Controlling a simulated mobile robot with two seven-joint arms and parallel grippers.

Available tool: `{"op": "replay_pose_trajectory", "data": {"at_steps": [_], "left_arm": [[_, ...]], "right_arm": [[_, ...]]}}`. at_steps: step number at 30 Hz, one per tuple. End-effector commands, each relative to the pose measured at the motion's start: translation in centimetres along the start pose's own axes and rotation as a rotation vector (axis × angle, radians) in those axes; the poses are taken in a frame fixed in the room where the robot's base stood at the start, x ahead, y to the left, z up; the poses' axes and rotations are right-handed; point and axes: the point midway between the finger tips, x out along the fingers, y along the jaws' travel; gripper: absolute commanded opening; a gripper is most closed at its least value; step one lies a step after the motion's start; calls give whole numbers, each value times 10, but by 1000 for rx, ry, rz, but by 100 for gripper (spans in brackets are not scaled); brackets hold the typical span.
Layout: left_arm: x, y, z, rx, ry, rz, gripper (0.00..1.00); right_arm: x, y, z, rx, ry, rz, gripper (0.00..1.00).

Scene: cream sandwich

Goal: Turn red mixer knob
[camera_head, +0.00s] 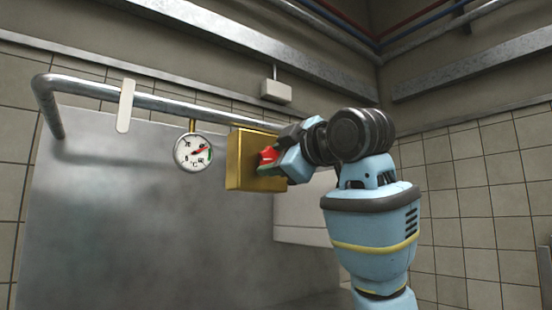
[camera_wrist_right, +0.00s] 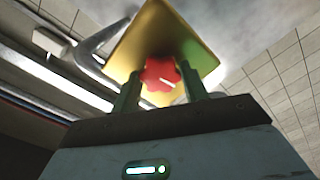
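The red mixer knob (camera_head: 268,155) sits on the right side of a gold box (camera_head: 241,160) that is mounted below a metal pipe. My right gripper (camera_head: 279,160) is at the knob, its fingers reaching to the box. In the right wrist view the knob (camera_wrist_right: 160,76) is lobed, with a pale mark, and lies between the two green fingers of my right gripper (camera_wrist_right: 162,92). The fingers are apart, one on each side of the knob. Whether they press on it is hard to tell. My left gripper is not in view.
A round dial gauge (camera_head: 193,152) with a red needle hangs left of the box. The pipe (camera_head: 180,103) runs along the wall above, with a pale tag (camera_head: 125,106) on it. A large grey metal panel (camera_head: 120,220) lies behind.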

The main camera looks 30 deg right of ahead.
Motion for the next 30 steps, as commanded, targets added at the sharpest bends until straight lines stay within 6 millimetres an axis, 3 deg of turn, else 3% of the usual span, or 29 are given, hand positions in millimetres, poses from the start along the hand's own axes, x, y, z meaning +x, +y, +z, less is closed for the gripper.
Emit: {"op": "replay_pose_trajectory", "data": {"at_steps": [1,3,14,30], "left_arm": [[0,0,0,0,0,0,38],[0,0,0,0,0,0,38],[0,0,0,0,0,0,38],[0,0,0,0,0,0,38]], "right_arm": [[0,0,0,0,0,0,31],[0,0,0,0,0,0,22],[0,0,0,60,0,-1,21],[0,-1,0,491,-1,-1,22]]}}
